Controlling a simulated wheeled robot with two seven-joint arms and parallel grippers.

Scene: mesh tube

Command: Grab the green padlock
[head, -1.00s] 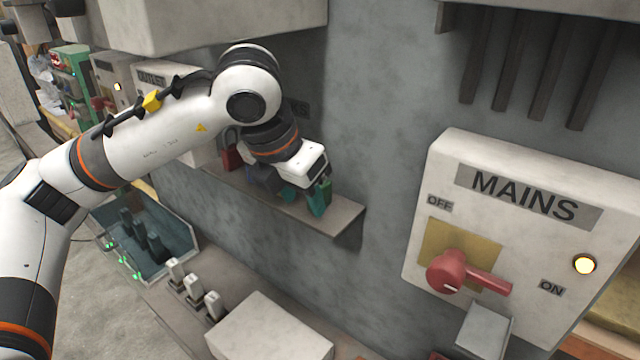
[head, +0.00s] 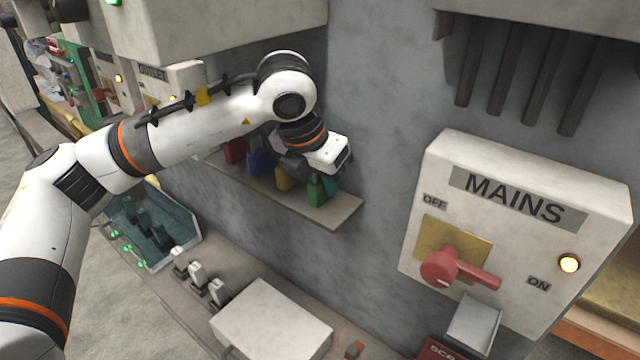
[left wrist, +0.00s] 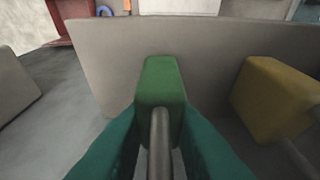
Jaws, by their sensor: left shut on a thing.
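The green padlock (head: 315,188) is at the right end of a row of padlocks on the wall shelf. In the left wrist view the green padlock (left wrist: 160,82) is upright with its grey shackle towards the camera. My left gripper (head: 327,180) is shut on it, with one teal finger on each side in the left wrist view (left wrist: 160,125). The fingers partly cover the padlock in the head view. I cannot tell whether it still touches the shelf. My right gripper is not in view.
A yellow padlock (head: 284,178) is close beside the green one; blue (head: 258,162) and red (head: 233,150) padlocks are further left. The shelf (head: 340,212) juts from the grey wall. The MAINS box (head: 510,235) with a red handle (head: 460,272) is at the right.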

